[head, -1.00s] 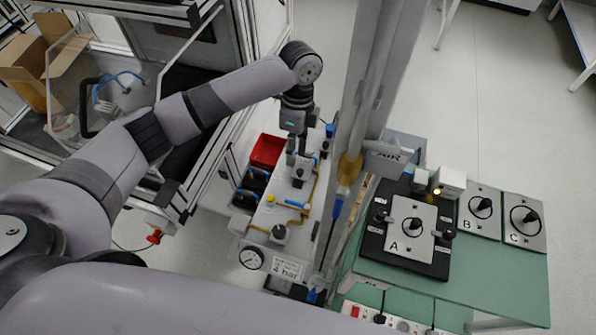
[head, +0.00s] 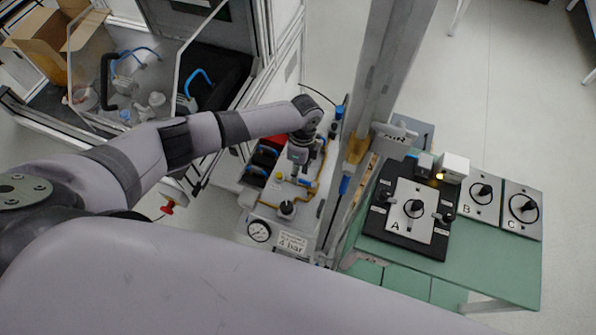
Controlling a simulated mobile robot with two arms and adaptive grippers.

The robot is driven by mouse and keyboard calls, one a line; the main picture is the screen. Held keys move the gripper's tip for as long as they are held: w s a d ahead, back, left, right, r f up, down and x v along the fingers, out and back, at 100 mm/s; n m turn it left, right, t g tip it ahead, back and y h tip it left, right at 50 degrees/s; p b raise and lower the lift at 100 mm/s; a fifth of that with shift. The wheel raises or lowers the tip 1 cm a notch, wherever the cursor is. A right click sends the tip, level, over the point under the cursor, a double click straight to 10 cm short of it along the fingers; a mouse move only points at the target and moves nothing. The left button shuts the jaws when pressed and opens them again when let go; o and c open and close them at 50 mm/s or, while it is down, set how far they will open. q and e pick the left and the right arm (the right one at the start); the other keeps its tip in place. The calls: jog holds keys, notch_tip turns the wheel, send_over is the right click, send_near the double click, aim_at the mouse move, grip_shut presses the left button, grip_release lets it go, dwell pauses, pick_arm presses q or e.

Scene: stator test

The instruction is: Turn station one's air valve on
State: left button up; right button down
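Station one's air panel (head: 262,212) is a pale board with yellow tubing, a black knob (head: 287,208), a round pressure gauge (head: 259,231) and a "4 bar" label (head: 292,242). A small blue handle (head: 306,183), which looks like the air valve's lever, shows on the yellow line, partly hidden beside my gripper. My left gripper (head: 297,175) points down over the far part of the panel, close to this handle. Its fingertips are too small and dark to tell whether they are apart or touch the handle. My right gripper is out of view.
A grey upright post (head: 372,100) stands just right of the panel. To its right, a green table (head: 480,255) carries plates marked A, B and C. Red and black bins (head: 262,160) lie left of the gripper. A framed enclosure (head: 215,100) stands at the left.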

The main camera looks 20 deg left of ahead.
pick_arm(q)
jog(key=shift+f, duration=0.65)
jog(key=shift+s, duration=0.1)
jog(key=shift+c, duration=0.6)
grip_shut()
